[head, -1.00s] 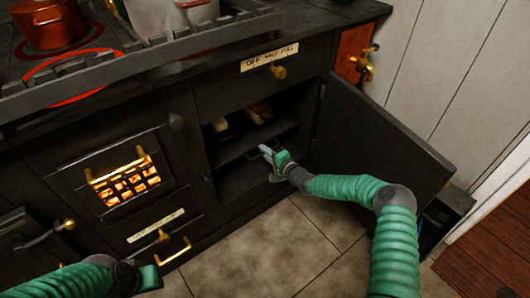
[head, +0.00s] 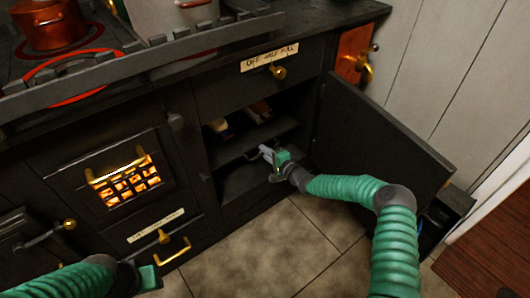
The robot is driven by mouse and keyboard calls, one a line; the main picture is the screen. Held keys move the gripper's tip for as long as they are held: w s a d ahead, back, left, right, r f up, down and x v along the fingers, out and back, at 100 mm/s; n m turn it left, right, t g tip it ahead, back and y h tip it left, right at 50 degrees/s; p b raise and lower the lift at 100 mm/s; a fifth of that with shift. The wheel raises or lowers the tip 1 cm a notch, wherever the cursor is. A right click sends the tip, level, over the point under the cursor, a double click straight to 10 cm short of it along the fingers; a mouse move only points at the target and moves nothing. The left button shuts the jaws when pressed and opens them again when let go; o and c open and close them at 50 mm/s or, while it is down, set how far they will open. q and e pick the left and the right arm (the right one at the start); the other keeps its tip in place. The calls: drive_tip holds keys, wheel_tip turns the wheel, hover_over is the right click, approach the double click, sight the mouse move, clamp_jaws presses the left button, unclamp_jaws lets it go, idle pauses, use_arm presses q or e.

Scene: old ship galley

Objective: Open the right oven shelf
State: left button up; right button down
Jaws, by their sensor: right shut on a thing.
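The right oven compartment stands open, with its dark door (head: 375,140) swung out to the right. Inside is a dark shelf (head: 235,151) with a thin dark handle (head: 249,156) at its front. My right gripper (head: 269,154) is at the compartment's mouth, shut on the shelf handle. The fingers partly hide the handle. Small items (head: 260,110) lie at the back of the shelf in shadow. My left gripper (head: 152,282) is low at the left, away from the shelf; its finger gap does not show clearly.
A lit grate (head: 127,185) with brass handles is left of the compartment. A labelled drawer (head: 235,85) sits above it. Pots, one copper (head: 50,25), stand on the stove top. Tiled floor (head: 265,250) in front is clear.

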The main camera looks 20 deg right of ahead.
drive_tip(key=shift+s+f, duration=0.15)
drive_tip(key=shift+f, duration=0.05)
drive_tip(key=f+p+v, duration=0.2)
drive_tip(key=p+v, duration=0.1)
drive_tip(key=v, duration=0.7)
drive_tip(key=f+p+v, duration=0.2)
drive_tip(key=p+v, duration=0.2)
drive_tip(key=v, duration=0.6)
drive_tip(key=s+f+p+v, duration=0.1)
drive_tip(key=f+p+v, duration=0.1)
drive_tip(key=v, duration=0.8)
drive_tip(key=shift+s+d+p, duration=0.2)
drive_tip(key=shift+s+p, duration=0.1)
drive_tip(key=shift+p, duration=0.55)
drive_tip(key=shift+r, duration=0.1)
drive_tip(key=c, duration=1.5)
unclamp_jaws()
drive_tip(key=shift+w, duration=0.1)
drive_tip(key=shift+o, duration=0.2)
